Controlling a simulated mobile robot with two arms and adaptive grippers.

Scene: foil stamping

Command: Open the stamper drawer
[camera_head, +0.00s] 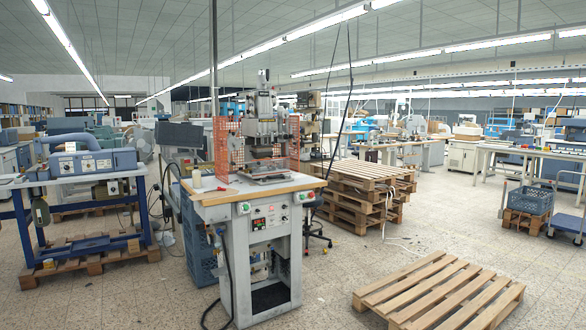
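The stamper (262,140) stands a little left of the picture's middle, on a grey cabinet with a wooden-edged top (228,192). Orange mesh guards (226,150) flank its press head. A flat metal plate, which may be its drawer (268,171), lies low under the head; at this size I cannot tell whether it is pulled out. A control panel (270,214) with buttons is on the cabinet front. Neither of my grippers shows in the head view.
An empty pallet (440,292) lies on the floor at the front right. Stacked pallets (362,190) stand right of the stamper. A blue-framed bench (80,180) with a machine is at left. A blue crate (530,200) is at far right. Tiled floor is free in front of the bench.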

